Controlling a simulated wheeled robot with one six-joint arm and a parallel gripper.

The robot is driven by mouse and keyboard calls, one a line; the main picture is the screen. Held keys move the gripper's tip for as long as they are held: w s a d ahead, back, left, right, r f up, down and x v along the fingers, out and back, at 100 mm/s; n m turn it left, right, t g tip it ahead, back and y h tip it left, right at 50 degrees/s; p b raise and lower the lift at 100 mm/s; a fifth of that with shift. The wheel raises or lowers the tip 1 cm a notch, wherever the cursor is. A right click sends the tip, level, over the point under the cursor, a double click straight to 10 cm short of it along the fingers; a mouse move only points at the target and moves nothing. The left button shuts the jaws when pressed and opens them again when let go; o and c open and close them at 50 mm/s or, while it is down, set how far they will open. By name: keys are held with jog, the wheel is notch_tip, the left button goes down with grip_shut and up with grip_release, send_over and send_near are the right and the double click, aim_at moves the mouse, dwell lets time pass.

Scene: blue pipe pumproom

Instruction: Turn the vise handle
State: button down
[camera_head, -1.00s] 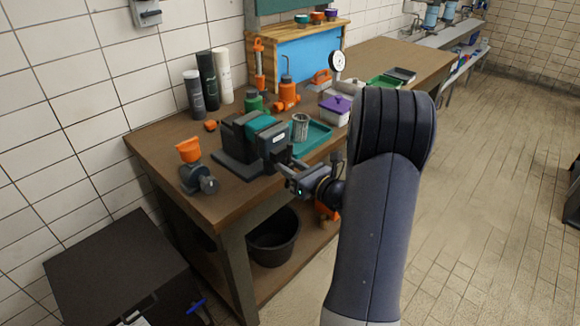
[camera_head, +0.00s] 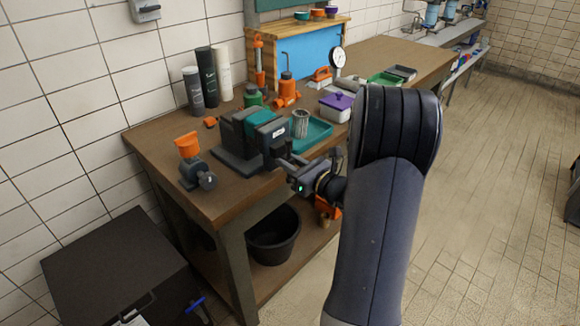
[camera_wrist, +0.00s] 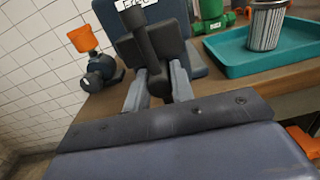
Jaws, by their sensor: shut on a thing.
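The vise (camera_head: 232,150) is dark grey with a teal block (camera_head: 262,118) at its top. It stands on the wooden workbench near its front edge. Its front jaw carries a white label and also shows in the wrist view (camera_wrist: 178,12). The dark vise handle (camera_wrist: 150,45) rises in front of that jaw in the wrist view. My gripper (camera_wrist: 157,82) has its two grey fingers on either side of the handle's lower part, shut on it. In the head view my gripper (camera_head: 285,165) is at the vise's front, and the handle is hard to make out there.
A teal tray (camera_head: 318,134) with a ribbed metal cup (camera_head: 300,124) sits right of the vise. An orange-topped grey fitting (camera_head: 190,160) stands to its left. Several bottles stand behind. A black bucket (camera_head: 273,240) is on the lower shelf.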

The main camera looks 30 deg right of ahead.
jog(key=c, duration=1.5)
grip_release()
jog(key=v, duration=1)
jog(key=shift+s+b, duration=0.35)
jog(key=shift+w+d, duration=0.1)
